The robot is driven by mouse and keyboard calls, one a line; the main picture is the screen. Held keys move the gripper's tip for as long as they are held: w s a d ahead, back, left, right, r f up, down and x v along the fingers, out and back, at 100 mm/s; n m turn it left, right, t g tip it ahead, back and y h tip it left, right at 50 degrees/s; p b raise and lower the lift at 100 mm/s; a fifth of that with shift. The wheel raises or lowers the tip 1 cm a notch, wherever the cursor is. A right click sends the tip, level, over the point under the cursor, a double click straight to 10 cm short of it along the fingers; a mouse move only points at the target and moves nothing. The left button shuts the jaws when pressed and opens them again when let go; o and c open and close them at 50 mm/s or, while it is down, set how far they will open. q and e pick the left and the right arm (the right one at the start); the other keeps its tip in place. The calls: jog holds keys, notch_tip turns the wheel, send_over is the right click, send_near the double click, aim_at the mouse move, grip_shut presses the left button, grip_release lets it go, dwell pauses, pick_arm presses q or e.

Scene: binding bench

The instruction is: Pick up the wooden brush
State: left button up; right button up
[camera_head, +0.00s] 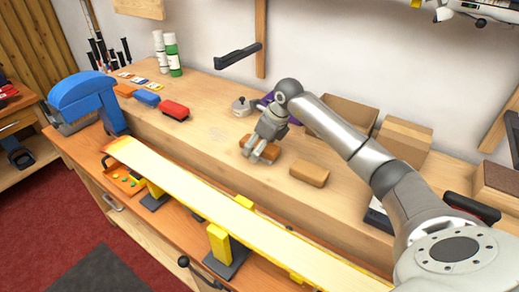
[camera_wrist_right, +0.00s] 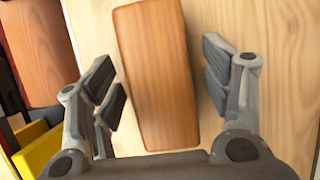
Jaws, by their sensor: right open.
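A brown wooden block-shaped piece, seemingly the wooden brush (camera_head: 268,155), lies on the bench top, partly hidden by my right gripper in the head view. In the right wrist view the wooden brush (camera_wrist_right: 158,75) lies lengthwise between the open fingers, with a gap on each side. My right gripper (camera_head: 260,151) is open and points down over it; the fingers also show in the right wrist view (camera_wrist_right: 165,85). No bristles show. My left gripper is not in view.
A similar wooden block (camera_head: 308,173) lies just to the right, nearer the front. A long yellow ski (camera_head: 225,210) on clamps runs along the bench front. A small lidded pot (camera_head: 241,106) and cardboard boxes (camera_head: 342,117) stand behind. A red block (camera_head: 175,110) lies left.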

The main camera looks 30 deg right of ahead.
aim_at(257, 142)
jog(key=c, duration=1.2)
jog(key=shift+r, duration=0.1)
jog(key=shift+r, duration=0.2)
jog(key=shift+w+r, duration=0.1)
jog(key=shift+r, duration=0.05)
notch_tip(257, 142, up, 2)
jog(key=shift+r+b, duration=0.15)
jog(key=shift+b, duration=0.4)
jog(key=s+a+r+b, duration=0.1)
jog(key=s+r, duration=0.2)
jog(key=s, duration=0.1)
jog(key=s+a+r+b, duration=0.1)
jog(key=s+a+r, duration=0.1)
jog(key=s+r, duration=0.2)
jog(key=s+a+r+b, duration=0.1)
jog(key=s+r, duration=0.2)
jog(key=s, duration=0.2)
jog(key=shift+s+a+r+b, duration=0.15)
jog(key=shift+a+b, duration=0.2)
jog(key=shift+a, duration=0.05)
